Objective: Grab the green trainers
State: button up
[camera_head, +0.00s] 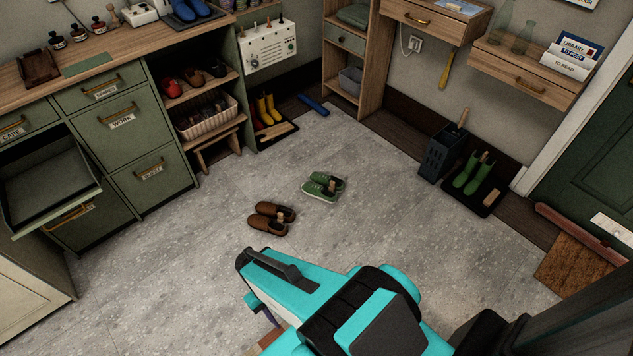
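The green trainers (322,187) stand side by side on the grey floor near the middle of the view. The fingers of my gripper cannot be made out; the arm's own links cover that area.
Brown shoes (271,217) sit on the floor just left of and nearer than the trainers. Green boots (472,174) stand on a dark tray at right, beside a dark bin (442,150). An open drawer (45,185) juts out at left.

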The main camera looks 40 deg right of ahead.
aim_at(322, 187)
jog(key=u, duration=0.15)
jog(key=i, duration=0.85)
jog(key=u, duration=0.25)
